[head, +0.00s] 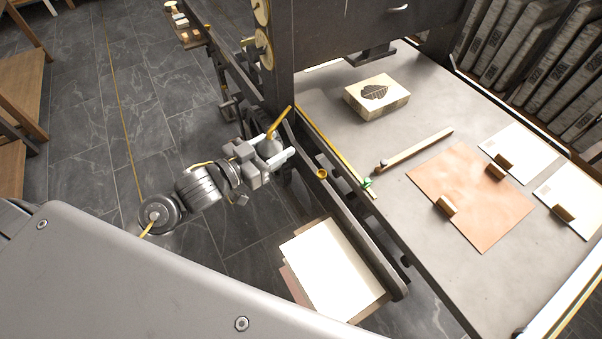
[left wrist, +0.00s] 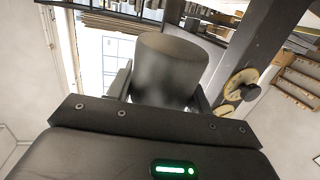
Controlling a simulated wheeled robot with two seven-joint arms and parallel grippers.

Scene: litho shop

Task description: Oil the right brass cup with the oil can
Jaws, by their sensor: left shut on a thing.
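My left gripper (head: 276,148) is shut on the oil can, beside the press frame. In the left wrist view the can's dark grey round body (left wrist: 171,68) sits between the fingers. In the head view its brass spout (head: 280,121) points up and to the right; the gripper partly hides the body. A small brass cup (head: 321,174) stands on the dark rail just right of the gripper, apart from the spout. I see no second cup clearly, so I cannot tell from the picture which one this is. My right gripper is not in view.
The press bed (head: 420,235) lies right of the rail, with a stone block (head: 377,96), a wooden stick (head: 418,149) and a tan sheet (head: 471,191) on it. A paper stack (head: 333,271) sits low below the rail. The dark upright (head: 293,45) stands behind the gripper.

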